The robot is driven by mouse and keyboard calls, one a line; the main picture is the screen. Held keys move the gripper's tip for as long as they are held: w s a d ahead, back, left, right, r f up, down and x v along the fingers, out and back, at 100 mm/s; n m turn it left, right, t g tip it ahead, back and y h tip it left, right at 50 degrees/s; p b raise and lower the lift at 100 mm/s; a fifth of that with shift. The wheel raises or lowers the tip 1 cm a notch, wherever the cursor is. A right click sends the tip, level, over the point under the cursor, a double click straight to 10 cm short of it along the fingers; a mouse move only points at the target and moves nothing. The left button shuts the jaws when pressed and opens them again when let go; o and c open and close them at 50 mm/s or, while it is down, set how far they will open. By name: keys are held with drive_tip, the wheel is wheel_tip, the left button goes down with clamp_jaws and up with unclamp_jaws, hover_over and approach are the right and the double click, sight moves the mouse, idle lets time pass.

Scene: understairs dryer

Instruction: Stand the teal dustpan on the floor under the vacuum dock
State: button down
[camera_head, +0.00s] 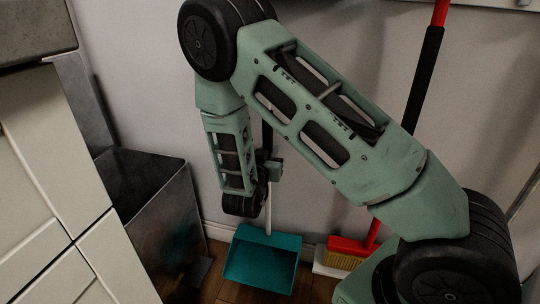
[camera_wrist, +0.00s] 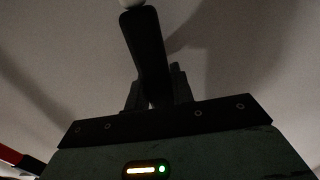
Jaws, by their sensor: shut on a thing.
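The teal dustpan (camera_head: 262,262) is low, near the wooden floor by the back wall, with its pan facing forward. Its handle rises nearly upright, pale at the bottom and dark above. I cannot tell whether the pan touches the floor. My gripper (camera_head: 266,168) is shut on the handle, partly hidden behind my arm. In the wrist view, the black handle (camera_wrist: 147,48) with a pale tip stands between the fingers of my gripper (camera_wrist: 156,92). I cannot make out the vacuum dock in either view.
A red broom (camera_head: 352,246) with yellow bristles stands right of the dustpan; its black-and-red pole (camera_head: 424,85) leans up the wall. A dark metal bin (camera_head: 165,225) and white tiled block (camera_head: 60,190) stand at left. Floor near the pan is narrow.

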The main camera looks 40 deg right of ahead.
drive_tip(key=shift+w+d+f+b, duration=0.1)
drive_tip(key=shift+f+b, duration=1.15)
drive_tip(key=shift+f, duration=0.7)
drive_tip(key=shift+w+d+f+b, duration=0.1)
drive_tip(key=shift+f+b, duration=1.15)
drive_tip(key=shift+f, duration=0.9)
drive_tip(key=shift+c, duration=1.6)
unclamp_jaws()
drive_tip(key=shift+a, duration=0.1)
drive_tip(key=p+v, duration=0.1)
drive_tip(key=v, duration=1.1)
drive_tip(key=shift+p, duration=0.3)
